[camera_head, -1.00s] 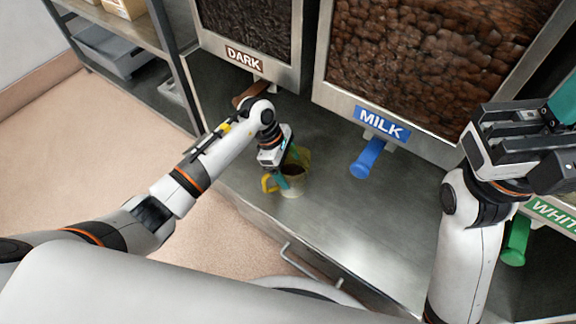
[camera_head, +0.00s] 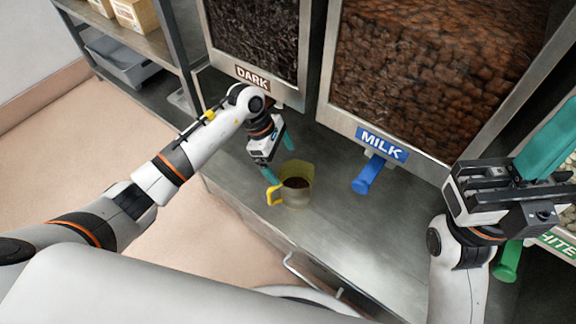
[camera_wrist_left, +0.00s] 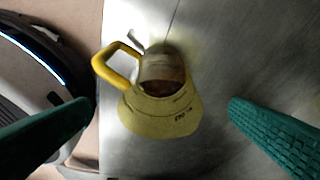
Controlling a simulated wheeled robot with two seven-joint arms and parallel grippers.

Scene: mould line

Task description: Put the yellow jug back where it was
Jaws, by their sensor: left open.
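The yellow jug (camera_head: 297,186) stands upright on the metal counter, with dark brown contents inside and its handle to the left. In the left wrist view the jug (camera_wrist_left: 160,112) sits between and beyond the two teal fingers, with clear gaps on both sides. My left gripper (camera_head: 278,157) is open and empty, just behind and to the left of the jug in the head view. My right gripper (camera_head: 545,150) is raised at the right, away from the jug; its fingers overlap, so its opening is unclear.
The DARK dispenser (camera_head: 255,40) stands behind my left gripper. The MILK dispenser (camera_head: 425,75) has a blue spout handle (camera_head: 368,176) right of the jug. A green handle (camera_head: 508,262) is at the far right. The counter (camera_head: 335,235) in front of the jug is clear.

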